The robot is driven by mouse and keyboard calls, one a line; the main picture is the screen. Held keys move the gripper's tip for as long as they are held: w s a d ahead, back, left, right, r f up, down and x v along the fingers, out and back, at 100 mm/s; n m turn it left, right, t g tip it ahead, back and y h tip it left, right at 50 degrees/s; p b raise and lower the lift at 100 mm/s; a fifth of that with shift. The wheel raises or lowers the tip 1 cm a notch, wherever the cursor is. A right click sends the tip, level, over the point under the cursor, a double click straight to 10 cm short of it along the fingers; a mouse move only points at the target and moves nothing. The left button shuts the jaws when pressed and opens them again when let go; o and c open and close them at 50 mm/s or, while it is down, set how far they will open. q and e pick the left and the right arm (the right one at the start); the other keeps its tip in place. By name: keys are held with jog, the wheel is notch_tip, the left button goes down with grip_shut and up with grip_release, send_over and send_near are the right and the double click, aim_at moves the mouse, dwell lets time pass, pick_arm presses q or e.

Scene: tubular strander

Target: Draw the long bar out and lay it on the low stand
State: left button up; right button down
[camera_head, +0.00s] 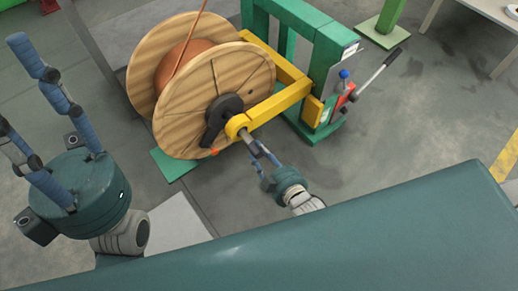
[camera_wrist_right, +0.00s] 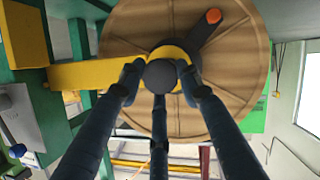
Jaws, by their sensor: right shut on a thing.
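A grey long bar (camera_head: 246,137) runs through the yellow collar at the hub of a wooden spool. Only its near end sticks out. My right gripper (camera_head: 259,158) is at that end, shut on it. In the right wrist view the bar's dark round end (camera_wrist_right: 160,76) sits between the fingers, with the yellow collar (camera_wrist_right: 172,53) close behind it. The rest of the bar is hidden in the spool. My left gripper (camera_head: 24,88) is at the left, fingers spread and empty, apart from the spool. I cannot pick out the low stand with certainty.
The wooden spool (camera_head: 240,85), wound with copper-coloured wire, stands beside a yellow arm (camera_head: 280,102) and a green frame (camera_head: 330,55). A black crank (camera_head: 217,118) lies against the spool's face. A red lever unit (camera_head: 347,97) is to the right. Grey floor below the frame is clear.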

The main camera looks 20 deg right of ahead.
jog(key=shift+s+d+f+p, duration=0.15)
jog(key=shift+s+d+p, duration=0.1)
jog(key=shift+s, duration=0.35)
jog(key=shift+s+d+f+p, duration=0.15)
jog(key=shift+s+d+p, duration=0.1)
jog(key=shift+s, duration=0.35)
jog(key=c, duration=1.1)
grip_release()
jog(key=shift+d, duration=0.1)
jog(key=shift+r, duration=0.1)
jog(key=v, duration=1.2)
